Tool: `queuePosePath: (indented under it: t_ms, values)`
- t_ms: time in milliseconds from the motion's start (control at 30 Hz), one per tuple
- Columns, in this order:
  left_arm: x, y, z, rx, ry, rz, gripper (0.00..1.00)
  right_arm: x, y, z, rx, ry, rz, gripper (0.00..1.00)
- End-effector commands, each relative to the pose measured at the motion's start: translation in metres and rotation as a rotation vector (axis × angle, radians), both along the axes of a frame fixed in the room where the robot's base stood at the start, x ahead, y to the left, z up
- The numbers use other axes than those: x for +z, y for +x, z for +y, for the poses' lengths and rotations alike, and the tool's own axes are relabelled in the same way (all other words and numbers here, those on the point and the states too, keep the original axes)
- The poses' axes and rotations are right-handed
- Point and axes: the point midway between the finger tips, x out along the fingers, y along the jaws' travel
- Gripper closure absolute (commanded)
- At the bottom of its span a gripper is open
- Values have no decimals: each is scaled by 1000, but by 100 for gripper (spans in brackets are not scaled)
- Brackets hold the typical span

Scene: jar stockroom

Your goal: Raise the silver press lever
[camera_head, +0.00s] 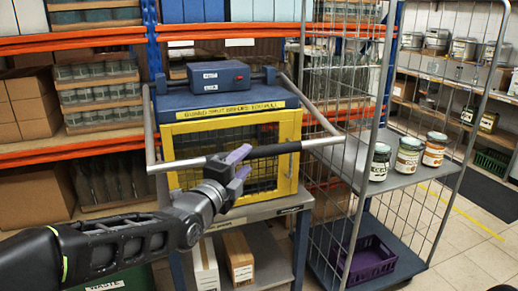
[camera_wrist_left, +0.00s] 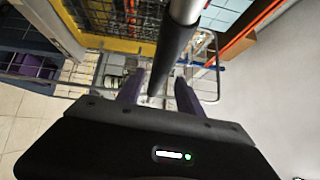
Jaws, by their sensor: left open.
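The silver press lever (camera_head: 325,142) is a tube frame with a cross bar and a black grip (camera_head: 276,149). Its side arms slope from the top of the yellow-framed press (camera_head: 298,150), and the bar hangs in front of the mesh front. My left gripper (camera_head: 245,162) is open, its purple fingers at the grip's left part. In the left wrist view the black grip (camera_wrist_left: 176,55) runs between the two open fingertips (camera_wrist_left: 160,82); whether they touch it I cannot tell. My right gripper is out of view.
A blue box (camera_head: 218,77) sits on top of the press. A wire cage trolley (camera_head: 410,183) with several jars and a purple crate (camera_head: 368,258) stands close on the right. Racks with orange beams (camera_head: 105,88) stand behind. Boxes lie on the shelf below the press.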

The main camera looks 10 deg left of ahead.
Motion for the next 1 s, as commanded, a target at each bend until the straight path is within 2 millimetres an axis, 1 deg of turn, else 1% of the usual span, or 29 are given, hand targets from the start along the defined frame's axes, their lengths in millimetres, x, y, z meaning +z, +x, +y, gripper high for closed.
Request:
queuePosePath:
  t_ms: [133,233,500,633,767,1000]
  values:
    - [0,5,-1,0,-2,2,57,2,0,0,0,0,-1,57]
    - [1,15,-4,-1,-2,3,57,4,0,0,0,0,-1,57]
    - [3,55,-13,-2,-2,4,57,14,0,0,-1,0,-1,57]
    - [3,70,-16,-2,-2,4,57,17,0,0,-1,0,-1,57]
    - [3,76,-17,-1,-1,2,57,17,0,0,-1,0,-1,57]
    - [3,76,-17,0,-2,2,57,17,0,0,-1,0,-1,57]
